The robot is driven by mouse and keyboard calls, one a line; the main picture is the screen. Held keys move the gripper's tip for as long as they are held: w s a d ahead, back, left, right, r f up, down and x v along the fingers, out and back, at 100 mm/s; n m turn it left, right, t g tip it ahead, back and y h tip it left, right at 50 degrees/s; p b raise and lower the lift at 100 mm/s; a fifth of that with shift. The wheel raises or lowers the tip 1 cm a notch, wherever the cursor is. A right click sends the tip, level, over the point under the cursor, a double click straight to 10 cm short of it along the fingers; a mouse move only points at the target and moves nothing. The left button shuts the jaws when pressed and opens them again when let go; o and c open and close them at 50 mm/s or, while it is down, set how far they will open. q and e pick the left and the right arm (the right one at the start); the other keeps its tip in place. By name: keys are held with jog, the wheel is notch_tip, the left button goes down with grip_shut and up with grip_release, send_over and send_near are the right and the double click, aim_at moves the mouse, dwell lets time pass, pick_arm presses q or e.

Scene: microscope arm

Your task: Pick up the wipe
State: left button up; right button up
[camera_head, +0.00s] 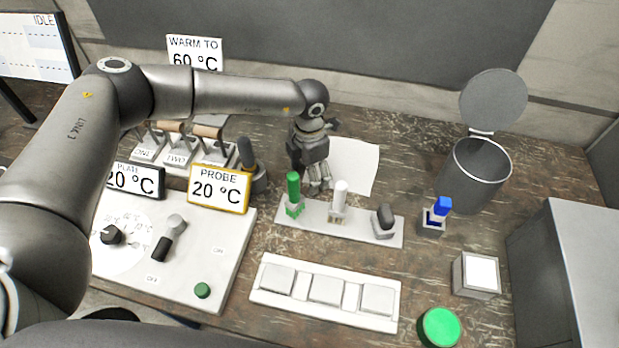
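The wipe looks to be the white, flat, slightly skewed sheet (357,167) lying on the wooden table, behind the strip of coloured handles. My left gripper (319,188) points down at the sheet's left edge and hides part of it. The gripper's fingers are small and overlap in this view, so I cannot tell whether they are open or shut, or whether they touch the sheet. My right gripper is not in view.
A strip (362,229) with green, white and dark handles stands just in front of the gripper. A grey lidded bin (476,177) is to the right. A control panel (190,262) with a PROBE display (219,190) is at left. A white three-pad tray (326,291) is in front.

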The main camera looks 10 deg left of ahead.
pick_arm(q)
jog(key=shift+f, duration=0.15)
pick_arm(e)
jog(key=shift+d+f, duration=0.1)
pick_arm(q)
jog(key=shift+f, duration=0.2)
jog(key=shift+s, duration=0.1)
jog(key=c, duration=0.4)
jog(key=shift+s, duration=0.25)
jog(key=c, duration=0.9)
jog(key=shift+a+f, duration=0.1)
jog(key=shift+a, duration=0.05)
grip_shut()
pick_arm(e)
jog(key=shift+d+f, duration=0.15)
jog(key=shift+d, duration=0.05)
pick_arm(q)
notch_tip(320, 180, up, 12)
jog(key=p, duration=0.5)
jog(key=shift+w+p, duration=0.3)
jog(key=shift+w, duration=0.05)
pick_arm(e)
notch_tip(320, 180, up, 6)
